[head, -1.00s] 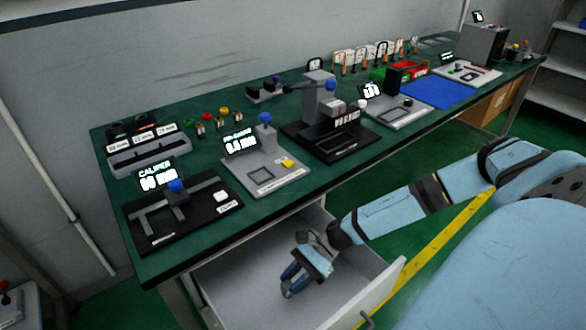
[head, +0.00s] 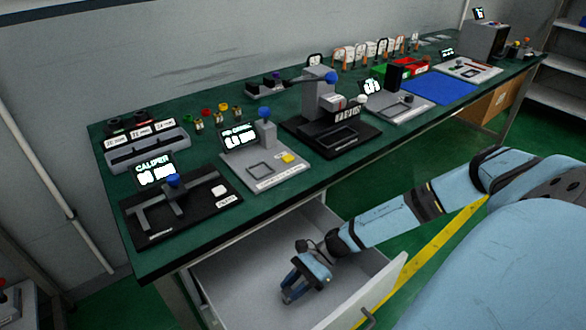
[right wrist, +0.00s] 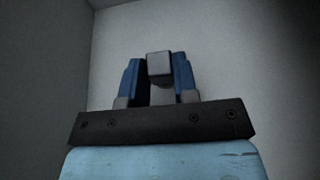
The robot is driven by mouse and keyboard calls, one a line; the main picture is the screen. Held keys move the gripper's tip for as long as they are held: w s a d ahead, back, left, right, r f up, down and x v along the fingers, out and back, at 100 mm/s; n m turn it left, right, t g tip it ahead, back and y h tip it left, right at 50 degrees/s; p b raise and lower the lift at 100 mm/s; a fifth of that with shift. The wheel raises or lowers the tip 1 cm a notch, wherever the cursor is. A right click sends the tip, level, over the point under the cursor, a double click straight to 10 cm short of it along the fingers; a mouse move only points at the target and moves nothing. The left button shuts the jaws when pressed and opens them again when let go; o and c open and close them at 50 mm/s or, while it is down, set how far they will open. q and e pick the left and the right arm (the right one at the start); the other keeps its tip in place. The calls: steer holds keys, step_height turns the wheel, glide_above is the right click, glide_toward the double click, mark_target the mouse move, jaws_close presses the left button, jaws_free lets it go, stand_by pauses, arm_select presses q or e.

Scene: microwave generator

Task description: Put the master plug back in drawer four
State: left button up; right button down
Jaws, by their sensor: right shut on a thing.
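My right gripper (head: 292,290) is inside the open drawer (head: 232,279) under the front of the green bench. In the right wrist view its two blue fingers (right wrist: 159,75) are shut on a small grey, block-like thing, the master plug (right wrist: 159,65), with the drawer's grey walls around it. In the head view the plug is hidden by the fingers and hand. I cannot tell whether the plug touches the drawer floor. My left gripper is not in view.
The drawer's front panel (head: 375,292) stands pulled out, close to my right forearm. On the green bench (head: 300,190) are a caliper station (head: 190,210), a grey gauge station (head: 268,172) and a black press (head: 330,138). The drawer floor around the gripper looks clear.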

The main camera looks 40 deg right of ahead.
steer(key=c, duration=0.9)
jaws_free()
steer(key=shift+r, duration=0.1)
steer(key=shift+r+p, duration=0.3)
steer(key=shift+p, duration=0.05)
steer(key=v, duration=1.2)
steer(key=shift+r, duration=0.25)
